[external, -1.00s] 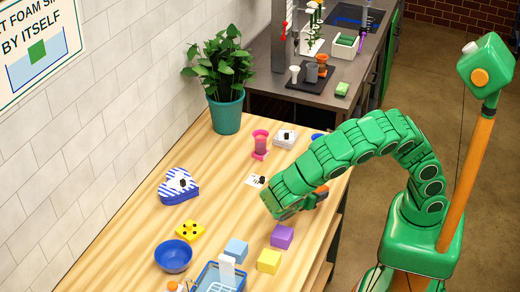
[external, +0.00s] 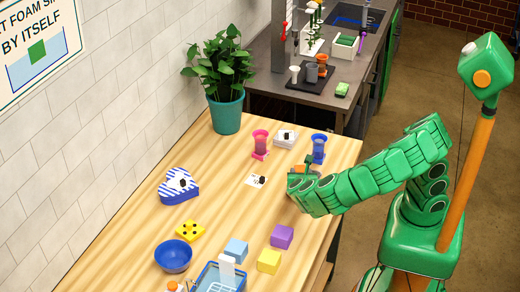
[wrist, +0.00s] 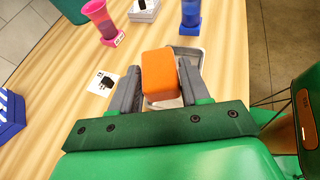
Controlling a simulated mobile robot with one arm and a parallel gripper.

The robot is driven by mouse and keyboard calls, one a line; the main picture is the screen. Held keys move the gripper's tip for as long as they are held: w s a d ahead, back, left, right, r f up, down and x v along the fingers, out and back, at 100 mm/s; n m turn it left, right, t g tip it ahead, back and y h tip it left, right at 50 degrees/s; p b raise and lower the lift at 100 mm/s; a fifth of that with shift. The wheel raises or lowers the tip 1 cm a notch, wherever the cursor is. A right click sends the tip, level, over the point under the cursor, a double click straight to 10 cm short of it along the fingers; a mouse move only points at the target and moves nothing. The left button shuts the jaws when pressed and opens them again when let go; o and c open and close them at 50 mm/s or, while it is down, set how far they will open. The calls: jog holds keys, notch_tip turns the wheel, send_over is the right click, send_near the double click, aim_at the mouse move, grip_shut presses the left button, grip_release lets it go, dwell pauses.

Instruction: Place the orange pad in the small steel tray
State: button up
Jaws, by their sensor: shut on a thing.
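The orange pad (wrist: 159,73) is between the two grey fingers of my gripper (wrist: 155,82) in the wrist view. My gripper is shut on it. The small steel tray (wrist: 201,55) shows behind and partly beneath the pad in that view; the pad hides much of it. I cannot tell whether the pad touches the tray. In the external view, my gripper (external: 300,172) is over the right part of the wooden table, and a bit of orange (external: 308,159) shows at its tip. The tray is mostly hidden there.
A pink cup (external: 260,142), a white block (external: 286,138) and a blue cup (external: 319,148) stand beyond my gripper. A white card (external: 254,180) with a black mark lies to its left. Purple (external: 282,237) and yellow (external: 269,261) blocks are nearer. The table's middle is clear.

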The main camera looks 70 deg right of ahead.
jog(key=shift+f, duration=3.5)
jog(key=shift+f, duration=0.35)
jog(key=o, duration=1)
jog(key=shift+o, duration=0.2)
jog(key=shift+r, duration=0.1)
jog(key=shift+r, duration=0.15)
jog(key=shift+s+a+r, duration=0.1)
jog(key=shift+a+r, duration=0.15)
jog(key=v, duration=1.1)
jog(key=shift+a, duration=0.15)
jog(key=shift+r, duration=0.1)
